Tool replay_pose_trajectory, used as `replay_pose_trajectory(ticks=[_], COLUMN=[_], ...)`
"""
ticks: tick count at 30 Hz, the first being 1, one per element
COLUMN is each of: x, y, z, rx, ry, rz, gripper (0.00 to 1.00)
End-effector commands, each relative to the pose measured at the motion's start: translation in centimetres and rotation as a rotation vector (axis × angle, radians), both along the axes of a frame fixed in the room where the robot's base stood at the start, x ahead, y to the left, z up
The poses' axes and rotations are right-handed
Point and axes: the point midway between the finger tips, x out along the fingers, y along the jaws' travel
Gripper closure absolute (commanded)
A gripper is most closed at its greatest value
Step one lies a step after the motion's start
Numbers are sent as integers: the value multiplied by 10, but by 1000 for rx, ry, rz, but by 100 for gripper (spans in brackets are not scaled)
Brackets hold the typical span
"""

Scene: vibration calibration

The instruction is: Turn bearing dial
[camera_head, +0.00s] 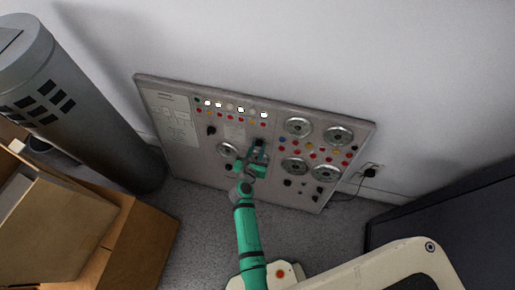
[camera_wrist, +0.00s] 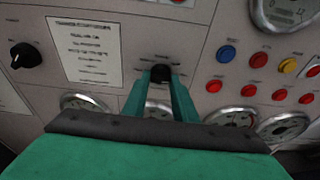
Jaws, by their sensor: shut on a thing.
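The grey control panel (camera_head: 187,160) leans against the wall in the head view. My green gripper (camera_head: 258,148) is at the middle of the panel's face. In the wrist view my gripper (camera_wrist: 160,80) has its two fingers on either side of a small black dial (camera_wrist: 160,73) and is shut on it. Which dial is the bearing dial cannot be read. Another black knob (camera_wrist: 26,55) sits at the left in the wrist view, apart from my gripper.
Round gauges (camera_head: 298,127) and red, blue and yellow buttons (camera_wrist: 227,54) are right of the held dial. A grey cylinder (camera_head: 90,110) and cardboard boxes (camera_head: 60,225) stand at left. A dark cabinet (camera_head: 445,225) stands at right. A plug and cable (camera_head: 370,172) are beside the panel.

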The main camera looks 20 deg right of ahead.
Motion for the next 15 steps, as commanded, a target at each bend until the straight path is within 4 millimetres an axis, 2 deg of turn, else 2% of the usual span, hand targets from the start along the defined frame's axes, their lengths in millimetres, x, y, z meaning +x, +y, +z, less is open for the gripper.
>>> replay_pose_trajectory(ticks=[6,7,9,15], x=[-1,-1,-1,-1], y=[-1,-1,-1,0], z=[-2,-2,-1,-1], rx=[1,1,1,0], ry=[3,3,3,1], rz=[-3,-3,-3,-1], gripper=[97,72,57,57])
